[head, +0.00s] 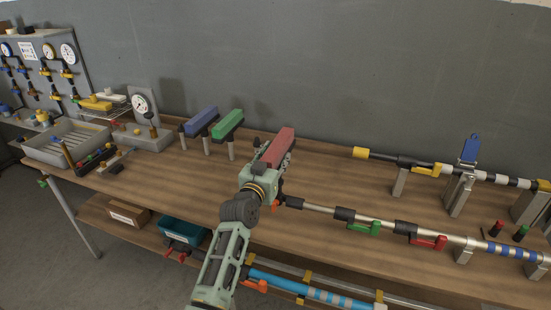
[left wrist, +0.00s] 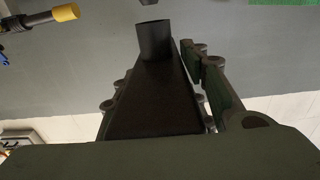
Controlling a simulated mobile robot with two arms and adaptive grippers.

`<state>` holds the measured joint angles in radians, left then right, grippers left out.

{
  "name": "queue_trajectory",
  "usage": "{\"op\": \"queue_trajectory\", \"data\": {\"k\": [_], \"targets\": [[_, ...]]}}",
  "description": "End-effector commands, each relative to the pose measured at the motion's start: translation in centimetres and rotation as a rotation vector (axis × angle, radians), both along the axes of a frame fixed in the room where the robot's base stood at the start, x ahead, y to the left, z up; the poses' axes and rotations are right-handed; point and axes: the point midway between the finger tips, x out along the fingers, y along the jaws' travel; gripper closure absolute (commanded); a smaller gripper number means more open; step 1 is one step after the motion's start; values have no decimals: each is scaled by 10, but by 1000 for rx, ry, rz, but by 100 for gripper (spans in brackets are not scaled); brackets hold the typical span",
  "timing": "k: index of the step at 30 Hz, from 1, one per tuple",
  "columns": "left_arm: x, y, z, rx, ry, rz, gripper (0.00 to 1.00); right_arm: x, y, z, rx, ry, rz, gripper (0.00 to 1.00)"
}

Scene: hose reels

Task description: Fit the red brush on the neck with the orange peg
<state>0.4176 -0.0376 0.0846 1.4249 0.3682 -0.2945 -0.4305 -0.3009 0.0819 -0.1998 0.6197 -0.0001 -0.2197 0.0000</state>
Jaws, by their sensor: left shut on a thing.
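The red brush (head: 279,147) is held above the table by my left gripper (head: 268,165), which is shut on it. In the left wrist view, a dark tapered body ending in a short black cylinder (left wrist: 155,40) fills the middle, between the gripper's fingers (left wrist: 160,105). A small orange peg (head: 277,205) shows just right of my wrist, at the left end of the front pole (head: 318,208). The neck there is partly hidden by my arm. The brush is apart from this neck, above and behind it. My right gripper is not in view.
Blue (head: 201,121) and green (head: 228,124) brushes stand on posts behind left. The front pole carries green (head: 365,229) and red (head: 428,242) pieces. A yellow-tipped pole (head: 361,153) lies on supports behind. A grey tray (head: 67,153) and gauge (head: 141,102) stand left.

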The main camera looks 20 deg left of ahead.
Motion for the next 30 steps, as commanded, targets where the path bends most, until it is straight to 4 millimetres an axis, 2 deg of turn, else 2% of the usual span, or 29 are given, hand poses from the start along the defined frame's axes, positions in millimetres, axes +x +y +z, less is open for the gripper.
{"op": "queue_trajectory", "data": {"k": [30], "targets": [[0,0,-20,1,-4,1,96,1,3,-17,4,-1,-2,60]]}}
